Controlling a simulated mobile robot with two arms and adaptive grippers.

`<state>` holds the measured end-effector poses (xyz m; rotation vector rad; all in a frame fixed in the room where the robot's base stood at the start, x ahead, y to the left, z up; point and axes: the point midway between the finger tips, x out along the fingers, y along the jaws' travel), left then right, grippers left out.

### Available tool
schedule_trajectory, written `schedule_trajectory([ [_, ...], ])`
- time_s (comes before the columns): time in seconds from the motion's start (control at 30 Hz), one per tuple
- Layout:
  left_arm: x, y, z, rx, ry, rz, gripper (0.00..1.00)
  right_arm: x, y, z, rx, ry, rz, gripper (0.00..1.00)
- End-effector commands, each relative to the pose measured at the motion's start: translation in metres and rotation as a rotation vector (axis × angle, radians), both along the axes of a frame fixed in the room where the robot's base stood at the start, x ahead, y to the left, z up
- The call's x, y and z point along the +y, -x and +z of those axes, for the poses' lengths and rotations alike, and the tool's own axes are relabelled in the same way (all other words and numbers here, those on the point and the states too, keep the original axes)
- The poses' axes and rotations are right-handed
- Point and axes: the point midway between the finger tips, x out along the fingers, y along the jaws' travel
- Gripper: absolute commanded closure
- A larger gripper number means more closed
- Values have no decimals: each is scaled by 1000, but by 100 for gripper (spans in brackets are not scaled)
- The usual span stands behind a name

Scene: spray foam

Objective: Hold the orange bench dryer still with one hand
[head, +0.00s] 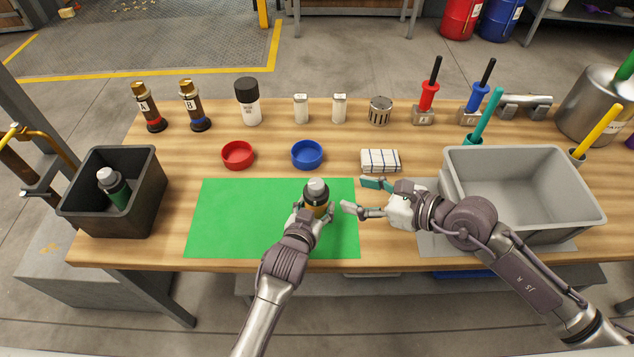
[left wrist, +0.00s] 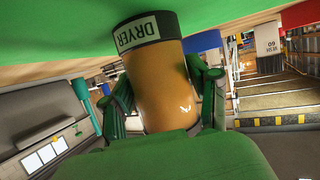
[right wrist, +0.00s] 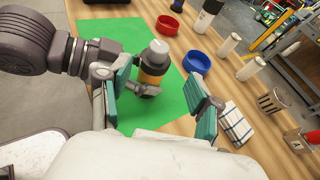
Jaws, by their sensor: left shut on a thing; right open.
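The orange bench dryer (head: 316,196) stands upright on the green mat (head: 230,220), with a dark band and a grey cap. Its DRYER label shows in the left wrist view, where its orange body (left wrist: 160,85) sits between the green finger pads. My left gripper (head: 315,208) is shut on the dryer from the front. My right gripper (head: 362,196) is open and empty, just right of the dryer and apart from it. In the right wrist view the dryer (right wrist: 152,70) shows beyond the open fingers.
A blue dish (head: 307,155) and a red dish (head: 238,155) lie behind the mat. A striped cloth (head: 380,161) is behind my right gripper. A grey bin (head: 520,190) stands right, a black bin (head: 115,190) with a bottle left. The mat's left half is clear.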

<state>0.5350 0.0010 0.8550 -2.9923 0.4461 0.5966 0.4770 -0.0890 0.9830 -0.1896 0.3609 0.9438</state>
Motion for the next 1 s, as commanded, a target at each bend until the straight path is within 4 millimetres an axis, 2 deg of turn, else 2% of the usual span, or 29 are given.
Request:
schedule_trajectory([
  [0.6, 0, 0, 1, -2, 1, 0, 86, 78, -55, -39, 2, -4, 1, 36],
  [0.8, 0, 0, 1, -2, 1, 0, 86, 88, -62, -44, 2, -2, 1, 36],
  [1.0, 0, 0, 1, -2, 1, 0, 86, 89, -62, -44, 2, -1, 2, 36],
])
